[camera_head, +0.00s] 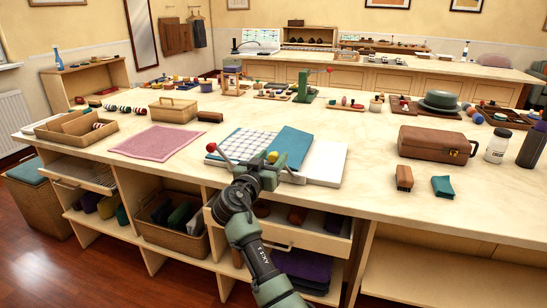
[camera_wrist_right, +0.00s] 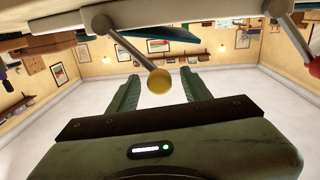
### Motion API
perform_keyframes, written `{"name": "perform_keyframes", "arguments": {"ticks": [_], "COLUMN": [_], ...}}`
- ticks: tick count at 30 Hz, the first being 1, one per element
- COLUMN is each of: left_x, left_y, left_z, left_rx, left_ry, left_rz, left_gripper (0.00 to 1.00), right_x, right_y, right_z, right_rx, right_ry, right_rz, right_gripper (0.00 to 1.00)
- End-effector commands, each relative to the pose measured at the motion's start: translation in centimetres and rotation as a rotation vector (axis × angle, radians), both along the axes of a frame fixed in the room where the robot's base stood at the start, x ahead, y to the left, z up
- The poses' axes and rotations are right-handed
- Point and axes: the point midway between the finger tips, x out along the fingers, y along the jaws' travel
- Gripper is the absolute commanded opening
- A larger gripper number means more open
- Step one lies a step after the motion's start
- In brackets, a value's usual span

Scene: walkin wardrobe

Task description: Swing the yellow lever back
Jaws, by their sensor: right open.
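The yellow lever shows in the right wrist view as a grey rod with a round yellow knob (camera_wrist_right: 159,80). The rod slants from a pale round pivot (camera_wrist_right: 100,22) down to the knob. In the head view the yellow knob (camera_head: 272,157) shows at my right gripper (camera_head: 271,168), by the front edge of the table. My right gripper (camera_wrist_right: 163,88) is open, with the knob between its two green fingers in the picture; I cannot tell whether they touch it. The lever's mount is hidden behind the gripper in the head view. My left gripper is out of view.
A red-knobbed lever (camera_head: 211,147) stands just left of my right gripper; its red knob also shows at the right in the wrist view (camera_wrist_right: 315,68). An open drawer (camera_head: 300,240) is below.

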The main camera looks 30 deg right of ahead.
Motion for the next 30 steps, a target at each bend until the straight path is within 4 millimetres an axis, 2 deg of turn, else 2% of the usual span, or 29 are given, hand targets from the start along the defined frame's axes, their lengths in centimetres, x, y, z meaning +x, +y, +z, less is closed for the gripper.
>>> {"name": "perform_keyframes", "arguments": {"ticks": [4,12,13,15,18,30], "left_x": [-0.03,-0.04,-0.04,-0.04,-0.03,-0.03], "left_y": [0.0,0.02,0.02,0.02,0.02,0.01], "left_z": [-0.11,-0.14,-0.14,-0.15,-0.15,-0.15], "left_rx": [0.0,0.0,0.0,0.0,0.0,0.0], "left_ry": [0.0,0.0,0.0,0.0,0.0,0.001], "left_rz": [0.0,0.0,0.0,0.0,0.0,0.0], "left_gripper": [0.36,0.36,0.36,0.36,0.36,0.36], "right_x": [0.64,0.75,0.76,0.76,0.76,0.75], "right_y": [-0.96,-1.06,-1.05,-1.05,-1.03,-1.0], "right_z": [-0.02,-0.06,-0.06,-0.06,-0.07,-0.1], "right_rx": [0.001,0.001,0.001,0.001,0.001,0.002], "right_ry": [0.001,0.0,0.001,0.001,0.001,0.001], "right_rz": [-0.001,0.0,0.0,0.0,0.001,0.001], "right_gripper": [0.49,0.49,0.43,0.24,0.0,0.0]}}
